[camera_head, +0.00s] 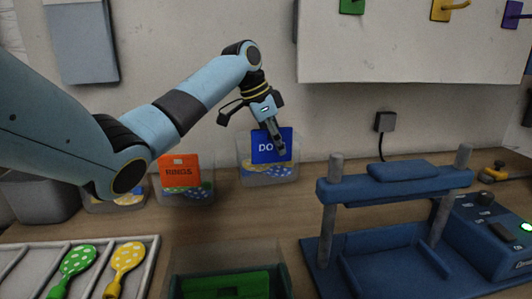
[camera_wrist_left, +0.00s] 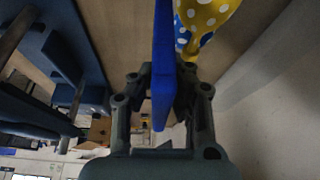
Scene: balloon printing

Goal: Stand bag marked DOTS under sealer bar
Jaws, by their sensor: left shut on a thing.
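The bag marked DOTS has a blue header (camera_head: 285,145), with only "DO" readable because my gripper covers the rest. Yellow and blue dotted balloons show below it in a clear bin (camera_head: 242,172) at the back of the table. My left gripper (camera_head: 280,149) points down and is shut on the header. In the left wrist view the blue header (camera_wrist_left: 163,70) stands edge-on between the fingers, with dotted balloons beside it. The blue sealer bar (camera_head: 335,188) spans two grey posts at the right, above a blue base (camera_head: 325,250). My right gripper is not in view.
An orange RINGS header (camera_head: 180,172) stands in a clear bin left of DOTS, with another clear bin beyond. A divided tray (camera_head: 90,265) holds green and yellow paddles. A green item (camera_head: 225,285) sits at front centre. The sealer's control box (camera_head: 490,235) is at right.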

